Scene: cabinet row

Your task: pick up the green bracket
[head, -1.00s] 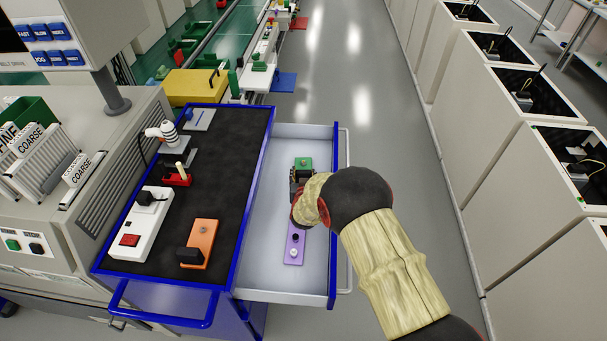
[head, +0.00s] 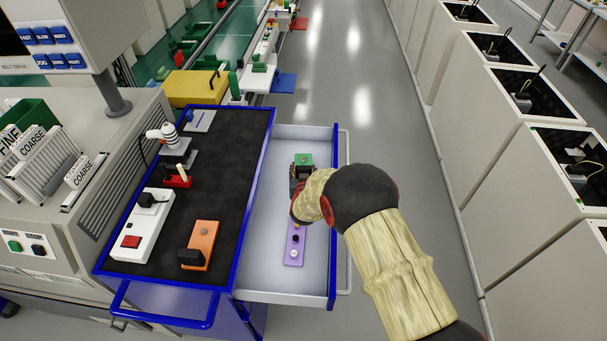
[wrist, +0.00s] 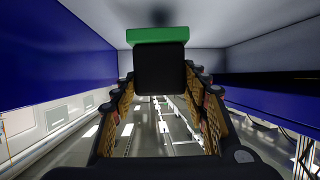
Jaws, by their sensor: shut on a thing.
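The green bracket (head: 304,159) shows at the far end of the open drawer in the head view, just beyond my wrist. In the wrist view the green bracket (wrist: 158,36) is a green plate with a black block (wrist: 160,70) against it. My gripper (wrist: 160,88) has its two fingers on either side of the black block and is shut on the bracket. In the head view my gripper (head: 298,178) is partly hidden by my wrist. I cannot tell whether the bracket is clear of the drawer floor.
The grey drawer (head: 270,270) has walls around my gripper. A purple block (head: 295,245) lies near its front. The cart top (head: 165,218) to the left holds an orange block (head: 202,240), a white power strip (head: 142,225) and a red part (head: 178,181). The aisle floor (head: 385,130) is clear.

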